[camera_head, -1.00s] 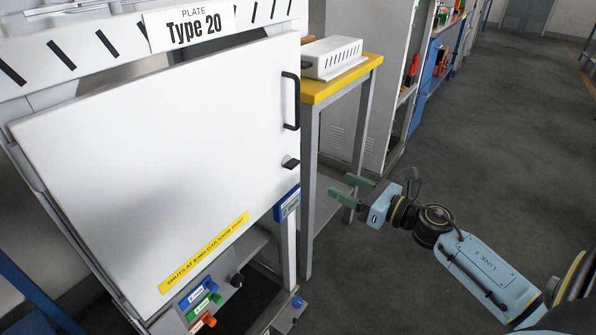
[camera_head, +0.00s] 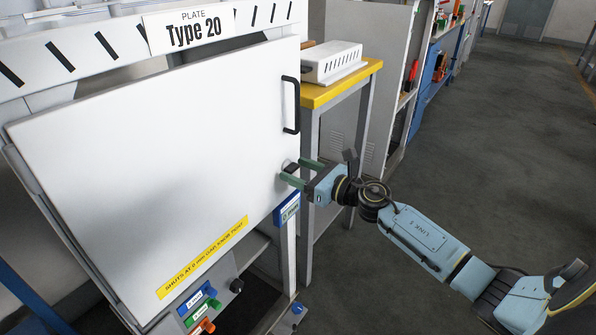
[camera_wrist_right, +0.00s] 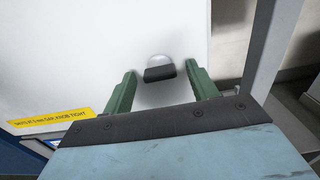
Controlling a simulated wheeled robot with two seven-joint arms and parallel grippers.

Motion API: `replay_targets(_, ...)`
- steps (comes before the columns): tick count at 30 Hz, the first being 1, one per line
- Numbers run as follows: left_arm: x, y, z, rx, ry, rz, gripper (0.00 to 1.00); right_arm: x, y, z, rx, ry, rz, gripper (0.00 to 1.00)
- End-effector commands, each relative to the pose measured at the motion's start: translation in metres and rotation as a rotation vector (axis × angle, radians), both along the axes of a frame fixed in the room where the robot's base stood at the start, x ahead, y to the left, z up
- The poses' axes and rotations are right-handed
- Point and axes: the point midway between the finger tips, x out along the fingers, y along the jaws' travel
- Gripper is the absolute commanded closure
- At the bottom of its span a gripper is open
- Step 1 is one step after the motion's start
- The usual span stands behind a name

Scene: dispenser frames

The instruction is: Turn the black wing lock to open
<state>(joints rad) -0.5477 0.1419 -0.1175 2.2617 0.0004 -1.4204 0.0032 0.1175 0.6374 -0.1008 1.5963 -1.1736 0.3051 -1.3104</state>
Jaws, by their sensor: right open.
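The black wing lock (camera_wrist_right: 160,74) sits on a round silver base on the white door (camera_head: 150,150). In the right wrist view it lies between and a little beyond the two green fingers of my right gripper (camera_wrist_right: 160,92), which is open with a gap on each side of the lock. In the head view the right gripper (camera_head: 292,171) is at the door's right edge and its fingers partly hide the lock. I cannot tell whether they touch the door. My left gripper is not in view.
A black bar handle (camera_head: 290,104) is on the door above the lock. A blue label box (camera_head: 288,209) is just below the gripper. A yellow-topped table (camera_head: 345,84) with a white vented box (camera_head: 332,62) stands to the right. Open floor (camera_head: 480,130) lies further right.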

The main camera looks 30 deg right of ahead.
Motion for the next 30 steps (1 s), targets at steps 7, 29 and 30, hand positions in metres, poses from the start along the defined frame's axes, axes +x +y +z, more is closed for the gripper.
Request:
replay_targets(7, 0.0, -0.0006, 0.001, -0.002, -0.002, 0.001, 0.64, 0.0052, 0.0025, -0.0001, 0.0, 0.001, 0.001, 0.42)
replay_targets(29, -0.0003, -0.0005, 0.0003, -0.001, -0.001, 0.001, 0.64, 0.0048, 0.0023, 0.0004, 0.019, 0.008, 0.0, 0.86)
replay_targets(30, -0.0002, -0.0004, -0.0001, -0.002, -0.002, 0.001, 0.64, 0.0048, 0.0022, 0.0005, 0.029, 0.013, 0.0, 0.86)
